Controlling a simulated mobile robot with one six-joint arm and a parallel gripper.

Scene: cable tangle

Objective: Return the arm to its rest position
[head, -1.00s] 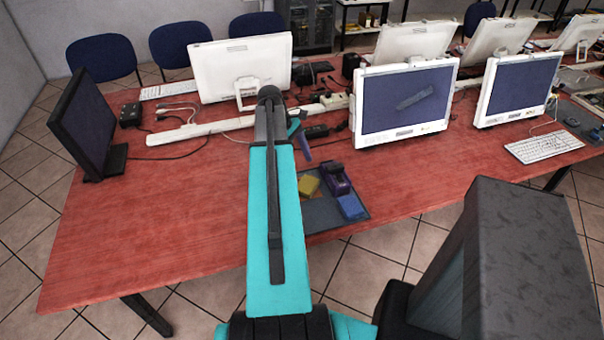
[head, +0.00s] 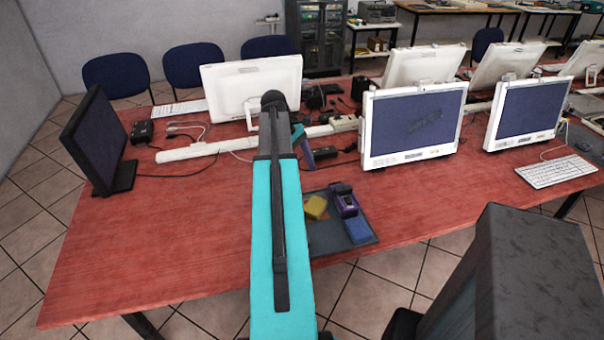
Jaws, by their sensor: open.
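My arm (head: 277,230) reaches forward over the red table (head: 150,245), its teal link in the middle of the head view. My gripper (head: 309,157) is mostly hidden behind the arm's far end; only a teal part and a bluish-purple finger-like piece show to its right. It is open, and I see nothing held in it. The finger-like piece appears above the table, short of the white power strip; its exact height cannot be told.
A dark tray (head: 328,240) right of my arm holds a yellow block (head: 316,207), a purple device (head: 344,200) and a blue block (head: 358,230). Cables and a white cable channel (head: 190,151) lie behind. Monitors stand left (head: 95,140), behind (head: 250,85) and right (head: 412,125). The table's left front is clear.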

